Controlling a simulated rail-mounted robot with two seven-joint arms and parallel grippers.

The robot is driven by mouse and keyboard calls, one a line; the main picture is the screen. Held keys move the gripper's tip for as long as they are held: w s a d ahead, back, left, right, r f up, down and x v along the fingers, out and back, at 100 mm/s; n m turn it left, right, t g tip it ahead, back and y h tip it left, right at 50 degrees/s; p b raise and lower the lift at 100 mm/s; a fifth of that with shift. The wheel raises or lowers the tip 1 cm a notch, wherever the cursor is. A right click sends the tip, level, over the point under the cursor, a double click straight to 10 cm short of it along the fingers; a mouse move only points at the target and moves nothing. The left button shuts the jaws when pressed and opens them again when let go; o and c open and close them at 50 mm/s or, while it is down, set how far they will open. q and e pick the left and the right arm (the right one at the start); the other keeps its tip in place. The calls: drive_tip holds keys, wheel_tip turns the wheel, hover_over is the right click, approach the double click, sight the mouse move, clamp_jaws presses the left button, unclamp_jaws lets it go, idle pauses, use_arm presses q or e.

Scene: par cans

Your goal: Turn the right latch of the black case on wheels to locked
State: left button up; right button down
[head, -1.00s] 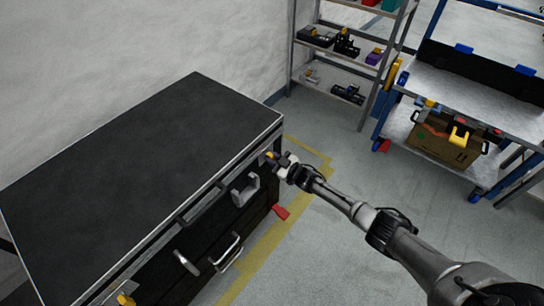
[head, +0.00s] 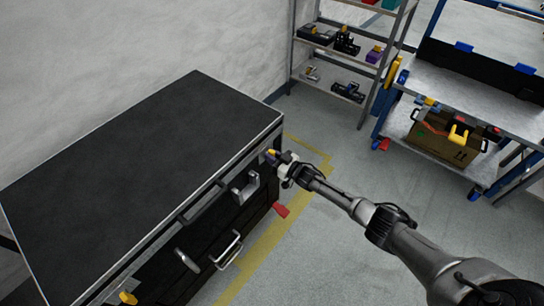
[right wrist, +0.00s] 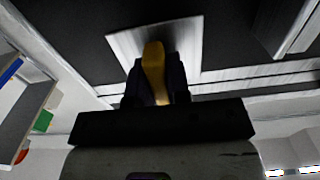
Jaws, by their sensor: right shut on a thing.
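The black case (head: 130,160) stands at the left in the head view, with silver edges and its front facing the lower right. Its right latch (right wrist: 153,60) has a yellow handle on a silver plate (right wrist: 190,38). My right gripper (head: 274,157) is at the far right end of the case's front, shut on the yellow handle. In the right wrist view its dark fingers (right wrist: 156,85) sit on both sides of the handle. The left latch (head: 127,298) shows yellow at the near end of the front. My left gripper is not in view.
A silver handle (head: 228,250) and a grey bracket (head: 245,188) stick out from the case's front. A red pedal-like piece (head: 281,210) sits low near its right end. A blue cart (head: 470,100) with a cardboard box (head: 440,140) and a shelf (head: 345,50) stand behind.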

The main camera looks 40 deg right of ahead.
drive_tip(key=c, duration=1.1)
unclamp_jaws()
drive_tip(key=shift+s+d+p, duration=0.15)
drive_tip(key=shift+s+p, duration=0.2)
drive_tip(key=shift+s, duration=0.1)
drive_tip(key=p+v, duration=0.4)
drive_tip(key=v, duration=0.9)
drive_tip(key=shift+w, duration=0.1)
